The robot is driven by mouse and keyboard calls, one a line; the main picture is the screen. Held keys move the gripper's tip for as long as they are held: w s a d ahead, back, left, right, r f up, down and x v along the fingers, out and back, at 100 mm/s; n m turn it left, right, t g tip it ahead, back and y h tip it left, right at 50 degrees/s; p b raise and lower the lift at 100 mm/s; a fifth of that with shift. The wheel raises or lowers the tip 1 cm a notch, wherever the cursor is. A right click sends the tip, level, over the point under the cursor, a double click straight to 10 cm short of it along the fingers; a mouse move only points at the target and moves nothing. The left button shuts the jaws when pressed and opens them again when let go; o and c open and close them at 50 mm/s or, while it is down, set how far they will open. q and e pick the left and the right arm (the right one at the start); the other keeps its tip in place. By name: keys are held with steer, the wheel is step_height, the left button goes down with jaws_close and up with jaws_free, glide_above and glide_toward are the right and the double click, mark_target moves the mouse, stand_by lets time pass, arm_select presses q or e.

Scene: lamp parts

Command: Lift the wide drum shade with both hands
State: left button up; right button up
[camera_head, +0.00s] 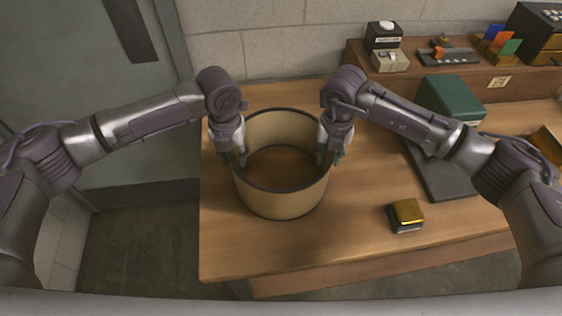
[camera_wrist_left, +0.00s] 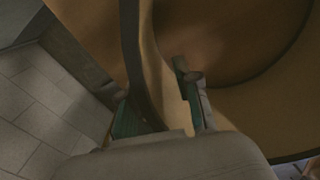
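The wide drum shade (camera_head: 280,204) is a tan open cylinder with a dark rim, standing upright on the wooden table. The tabletop shows through its open bottom. My left gripper (camera_head: 234,157) is at its left rim, fingers pointing down, one outside and one inside the wall. In the left wrist view, the shade's dark rim (camera_wrist_left: 133,50) runs between the fingers of the left gripper (camera_wrist_left: 160,105), which look closed on the wall. My right gripper (camera_head: 329,157) straddles the right rim in the same way and looks shut on it. Its contact is small in view.
The wooden table (camera_head: 235,255) is clear in front of the shade. A gold-topped block (camera_head: 407,212) lies to the right. A dark green box (camera_head: 452,97) and a raised shelf (camera_head: 480,80) with small items stand behind. A grey door (camera_head: 90,90) is at left.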

arm_select(q)
jaws_close()
arm_select(e)
jaws_close()
arm_select(q)
steer(key=shift+r, duration=0.15)
arm_select(e)
steer(key=shift+r, duration=0.1)
